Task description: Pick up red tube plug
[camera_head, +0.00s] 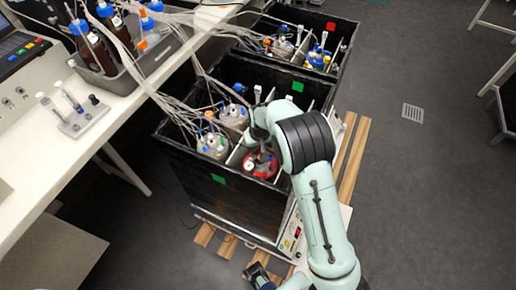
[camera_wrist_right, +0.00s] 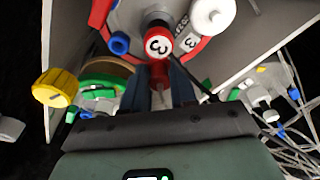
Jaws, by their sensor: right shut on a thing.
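The red tube plug (camera_wrist_right: 158,40) with a white label "3" shows in the right wrist view, above the vessel with the red ring (camera_wrist_right: 100,12). My right gripper (camera_wrist_right: 160,84) is shut on it, its dark fingers on either side of a red stem. In the head view the right gripper (camera_head: 262,147) reaches down into the near black box, over the red-ringed vessel (camera_head: 262,166). The plug cannot be made out there. I cannot tell whether it is seated or lifted.
The near black box (camera_head: 222,196) holds several vessels with tubing and dividers. A second box (camera_head: 345,40) stands behind it. In the wrist view a yellow cap (camera_wrist_right: 55,88) and white cap (camera_wrist_right: 212,15) are close by. A white bench (camera_head: 50,150) is at left.

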